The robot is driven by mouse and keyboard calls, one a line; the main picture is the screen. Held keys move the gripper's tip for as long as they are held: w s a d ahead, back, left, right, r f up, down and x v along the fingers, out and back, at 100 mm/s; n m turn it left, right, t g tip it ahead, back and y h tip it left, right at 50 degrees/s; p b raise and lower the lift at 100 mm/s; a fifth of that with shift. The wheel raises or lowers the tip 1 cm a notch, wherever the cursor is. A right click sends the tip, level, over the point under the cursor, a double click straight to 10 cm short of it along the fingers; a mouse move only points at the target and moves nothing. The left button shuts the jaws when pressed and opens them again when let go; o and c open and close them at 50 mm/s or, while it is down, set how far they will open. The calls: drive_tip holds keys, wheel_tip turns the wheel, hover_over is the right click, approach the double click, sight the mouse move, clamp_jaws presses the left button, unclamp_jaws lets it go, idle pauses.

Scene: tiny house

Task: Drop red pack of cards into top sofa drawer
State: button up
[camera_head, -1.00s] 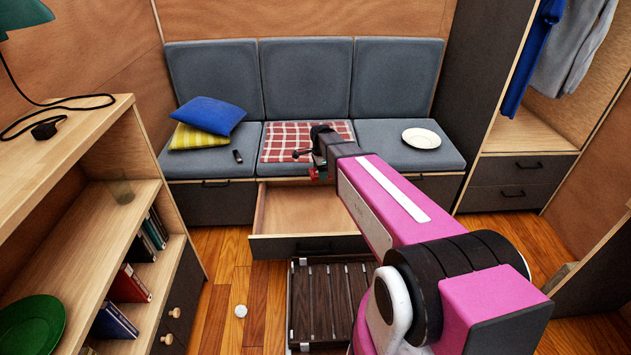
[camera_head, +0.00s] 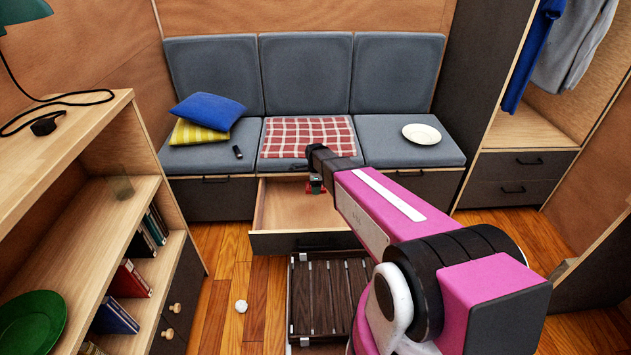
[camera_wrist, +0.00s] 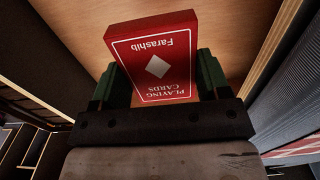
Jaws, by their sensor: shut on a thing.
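The red pack of cards (camera_wrist: 156,62) is between the green fingers of my gripper (camera_wrist: 158,80) in the wrist view, with its printed face toward the camera. In the head view my gripper (camera_head: 315,186) shows small at the end of the arm, over the open sofa drawer (camera_head: 283,210). The drawer is pulled out under the middle sofa seat and its wooden inside looks empty. The wooden drawer floor (camera_wrist: 210,25) shows behind the pack in the wrist view. Part of the drawer's right side is hidden by my arm.
The sofa carries a red checked cloth (camera_head: 308,137), a white plate (camera_head: 421,134), a blue pillow (camera_head: 208,112) and a dark remote (camera_head: 238,152). A dark slatted piece (camera_head: 320,295) stands in front of the drawer. A bookshelf (camera_head: 120,215) is at the left.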

drive_tip(key=shift+f, duration=0.4)
drive_tip(key=o, duration=1)
drive_tip(key=shift+r, duration=0.1)
wheel_tip(320, 180, up, 11)
drive_tip(key=shift+f, duration=0.15)
drive_tip(key=shift+s, duration=0.1)
